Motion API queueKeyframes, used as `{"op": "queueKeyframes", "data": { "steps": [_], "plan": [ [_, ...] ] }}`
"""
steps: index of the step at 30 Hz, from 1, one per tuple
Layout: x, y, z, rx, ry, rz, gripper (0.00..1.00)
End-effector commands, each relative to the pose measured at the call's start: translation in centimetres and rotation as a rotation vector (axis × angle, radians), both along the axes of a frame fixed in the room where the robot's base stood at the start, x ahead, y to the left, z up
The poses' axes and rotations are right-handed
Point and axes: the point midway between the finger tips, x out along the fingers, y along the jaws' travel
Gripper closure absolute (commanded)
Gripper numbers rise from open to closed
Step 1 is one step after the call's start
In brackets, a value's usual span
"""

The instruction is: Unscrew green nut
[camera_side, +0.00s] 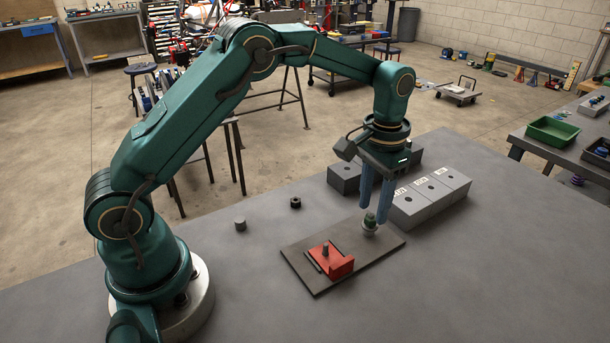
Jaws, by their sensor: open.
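The green nut (370,217) sits near the top of a pale round post (369,228) at the back right of a brown base plate (315,280). My gripper (376,208) points straight down at it. Its two blue-grey fingers are open and stand around the nut, one on each side. Whether the fingers touch the nut cannot be told from this view. The thread under the nut is hidden.
A red block with a grey peg (341,265) sits on the plate's front part. A grey cylinder (240,224) and a black nut (295,203) lie left on the table. The table's right front is clear.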

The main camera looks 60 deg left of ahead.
Motion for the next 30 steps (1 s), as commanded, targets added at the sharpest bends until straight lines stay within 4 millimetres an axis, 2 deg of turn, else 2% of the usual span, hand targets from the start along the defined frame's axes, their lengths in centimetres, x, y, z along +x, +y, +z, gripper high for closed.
{"op": "queueKeyframes", "data": {
  "steps": [7, 16, 25, 30],
  "plan": [
    [0.0, 0.0, -0.01, 0.0, 0.0, -0.141, 0.56],
    [0.0, 0.0, -0.01, 0.0, 0.0, -0.547, 0.56],
    [0.0, 0.0, -0.01, 0.0, 0.0, -0.738, 0.56],
    [0.0, 0.0, -0.01, 0.0, 0.0, -0.96, 0.56]
  ]
}}
